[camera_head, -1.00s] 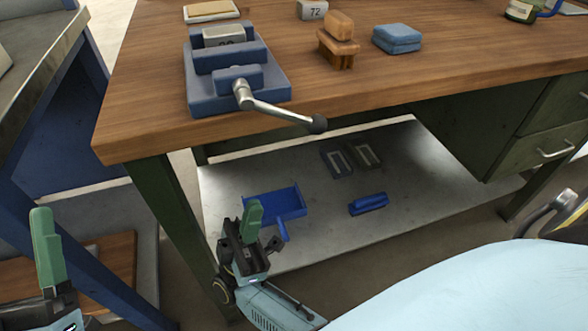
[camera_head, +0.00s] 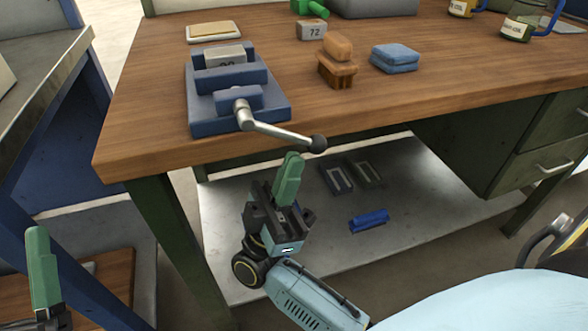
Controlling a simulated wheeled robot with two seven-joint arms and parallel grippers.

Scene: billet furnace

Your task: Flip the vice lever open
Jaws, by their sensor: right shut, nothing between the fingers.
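The blue vice (camera_head: 228,98) sits on the wooden bench at the front left, with a grey block (camera_head: 225,57) marked with digits between its jaws. Its silver lever (camera_head: 275,131) slants out to the right over the bench's front edge and ends in a dark knob (camera_head: 317,144). My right gripper (camera_head: 290,170) is shut and empty, with its green fingers pointing up. In the picture its tips are just below and left of the knob, with a gap between. My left gripper (camera_head: 40,262) is at the lower left, far from the vice; its opening is unclear.
On the bench (camera_head: 160,120) are a brush (camera_head: 337,68), folded blue cloths (camera_head: 395,57), a block marked 72 (camera_head: 311,29) and a yellow-topped pad (camera_head: 214,31). Below is a grey shelf (camera_head: 420,190) with a blue piece (camera_head: 368,220).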

